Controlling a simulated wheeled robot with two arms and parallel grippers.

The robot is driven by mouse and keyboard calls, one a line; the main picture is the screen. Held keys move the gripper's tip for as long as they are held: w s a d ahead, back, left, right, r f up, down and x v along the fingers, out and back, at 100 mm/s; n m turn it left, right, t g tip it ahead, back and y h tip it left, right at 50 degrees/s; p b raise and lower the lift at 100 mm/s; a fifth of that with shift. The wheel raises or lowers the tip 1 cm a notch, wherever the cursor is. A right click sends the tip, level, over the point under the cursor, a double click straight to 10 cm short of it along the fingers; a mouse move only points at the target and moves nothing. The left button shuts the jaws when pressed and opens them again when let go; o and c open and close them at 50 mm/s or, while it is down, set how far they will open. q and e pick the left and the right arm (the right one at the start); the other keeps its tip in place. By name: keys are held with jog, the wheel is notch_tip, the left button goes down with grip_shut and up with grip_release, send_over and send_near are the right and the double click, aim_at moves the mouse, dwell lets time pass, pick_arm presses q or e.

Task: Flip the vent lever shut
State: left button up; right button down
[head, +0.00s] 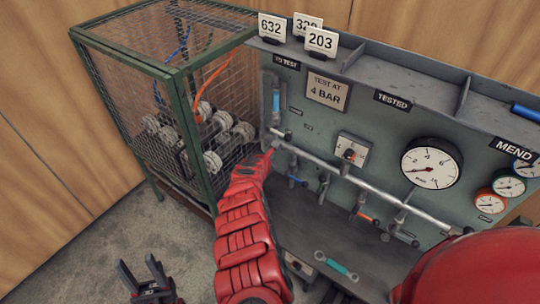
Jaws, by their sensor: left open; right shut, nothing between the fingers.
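A pale pipe (345,177) runs along the front of the green-grey test panel (318,128). Small levers hang below it, one blue-handled (297,181) and one orange-handled (368,219). No label marks which is the vent lever, and I cannot tell its position. My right gripper (271,149) is shut and empty at the end of the red arm, by the pipe's left end; its fingertips are small, and contact is unclear. My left gripper (142,274) is open and empty, low at the left over the floor, far from the panel.
A green mesh cage (125,85) with flanged parts inside stands left of the panel. A large gauge (431,163) and smaller gauges are at the right. A teal-handled wrench (337,266) lies on the grey bench (310,228). Number cards stand on the top shelf.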

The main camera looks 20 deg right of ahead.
jog(key=shift+s+a+r, duration=0.35)
jog(key=shift+s, duration=0.15)
